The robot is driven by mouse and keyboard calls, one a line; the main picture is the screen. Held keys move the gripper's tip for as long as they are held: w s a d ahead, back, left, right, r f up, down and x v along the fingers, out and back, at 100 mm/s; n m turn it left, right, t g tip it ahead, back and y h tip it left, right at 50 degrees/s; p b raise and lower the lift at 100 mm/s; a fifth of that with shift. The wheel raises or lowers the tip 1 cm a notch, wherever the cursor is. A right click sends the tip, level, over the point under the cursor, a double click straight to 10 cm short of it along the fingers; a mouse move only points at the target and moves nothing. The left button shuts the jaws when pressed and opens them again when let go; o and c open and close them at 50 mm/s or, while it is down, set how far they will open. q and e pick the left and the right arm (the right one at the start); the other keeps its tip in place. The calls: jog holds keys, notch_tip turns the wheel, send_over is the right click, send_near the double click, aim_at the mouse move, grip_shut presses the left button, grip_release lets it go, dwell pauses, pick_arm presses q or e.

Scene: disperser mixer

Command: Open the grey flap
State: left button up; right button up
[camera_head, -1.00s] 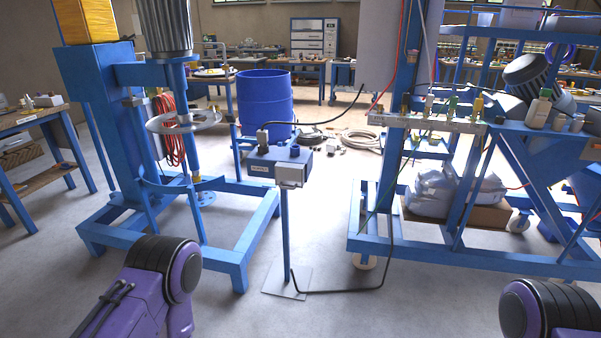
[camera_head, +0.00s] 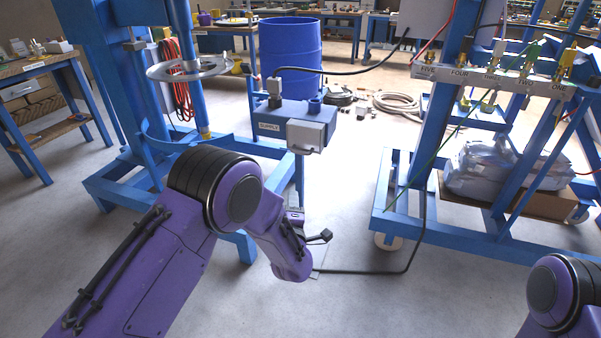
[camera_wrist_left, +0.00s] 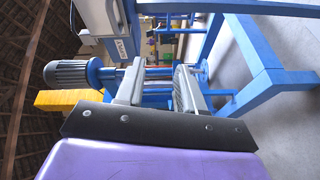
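The grey flap (camera_head: 306,134) is a light grey cover on the front right of a blue control box (camera_head: 268,116) on a blue post. It appears shut. Part of the box (camera_wrist_left: 127,15) and its pale flap (camera_wrist_left: 97,16) show sideways at the top left of the left wrist view. My left gripper (camera_head: 313,226) is below the box, near its post, apart from the flap. In the left wrist view its two fingers (camera_wrist_left: 160,72) stand apart with nothing between them, so it is open. My right gripper is out of view; only its arm shows at lower right.
A blue mixer frame (camera_head: 130,190) with a round metal disc (camera_head: 160,71) stands left. A blue barrel (camera_head: 290,52) stands behind the box. A blue rack (camera_head: 480,237) stands right, with a black cable (camera_head: 424,225) near it.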

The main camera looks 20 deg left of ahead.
pick_arm(q)
jog(key=w+d+r+n+t+y, duration=0.1)
jog(key=w+d+r+n+t, duration=0.1)
jog(key=w+r+n, duration=0.3)
jog(key=m, duration=0.2)
send_near(303, 139)
jog(key=w+a, duration=0.1)
jog(key=w+a+f, duration=0.1)
jog(key=w, duration=0.1)
jog(key=w+a, duration=0.1)
jog(key=shift+w+f, duration=0.25)
jog(key=shift+w, duration=0.1)
grip_shut()
dwell(0.5)
